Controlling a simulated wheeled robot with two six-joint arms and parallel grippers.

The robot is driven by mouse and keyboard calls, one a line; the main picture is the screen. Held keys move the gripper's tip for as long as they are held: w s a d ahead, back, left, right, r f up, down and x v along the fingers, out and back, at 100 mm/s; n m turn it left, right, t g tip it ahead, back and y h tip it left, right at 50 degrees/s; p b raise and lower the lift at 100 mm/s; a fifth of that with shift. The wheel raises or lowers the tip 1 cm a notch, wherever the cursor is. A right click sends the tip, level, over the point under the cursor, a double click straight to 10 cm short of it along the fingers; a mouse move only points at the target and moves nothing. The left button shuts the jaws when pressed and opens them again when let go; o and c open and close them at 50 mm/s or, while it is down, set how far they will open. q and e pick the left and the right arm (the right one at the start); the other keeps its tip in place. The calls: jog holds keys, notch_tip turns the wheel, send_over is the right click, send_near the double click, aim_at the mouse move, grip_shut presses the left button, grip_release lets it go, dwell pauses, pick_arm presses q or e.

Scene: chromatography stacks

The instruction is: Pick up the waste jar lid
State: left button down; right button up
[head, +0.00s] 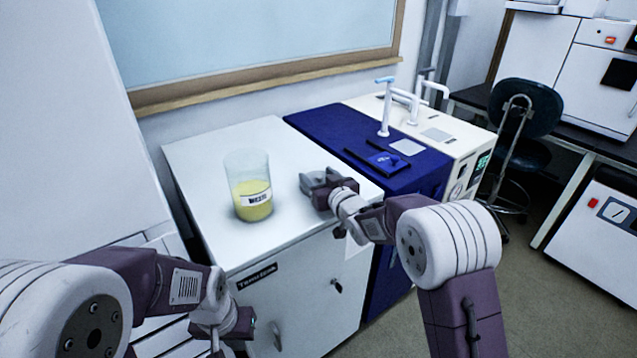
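The waste jar (249,186) is a clear glass beaker with yellow liquid and a white label. It stands upright and open-topped on the white cabinet top (225,140). I cannot make out a separate lid in the head view; anything under or between the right gripper's fingers is hidden. My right gripper (312,186) is low over the cabinet top, a little right of the jar and apart from it. Its finger opening is too small to judge. My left gripper (222,338) is at the lower left, in front of the cabinet, partly cut off by the frame edge.
A blue-topped unit (330,121) with a dark blue flat item (384,160) adjoins the cabinet on the right. Beyond it is a white instrument with taps (384,105). A dark chair (524,106) stands farther right. The cabinet top behind the jar is clear.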

aim_at(319, 177)
jog(key=shift+f, duration=0.15)
grip_shut()
jog(key=shift+s, duration=0.1)
notch_tip(319, 177, up, 5)
jog(key=shift+d+f+p, duration=0.1)
jog(key=shift+d+p, duration=0.05)
jog(key=shift+p, duration=0.75)
jog(key=w+d+r+p, duration=0.3)
jog(key=d+r, duration=0.3)
jog(key=d, duration=0.5)
jog(key=shift+r+p, duration=0.15)
jog(key=shift+p, duration=0.6)
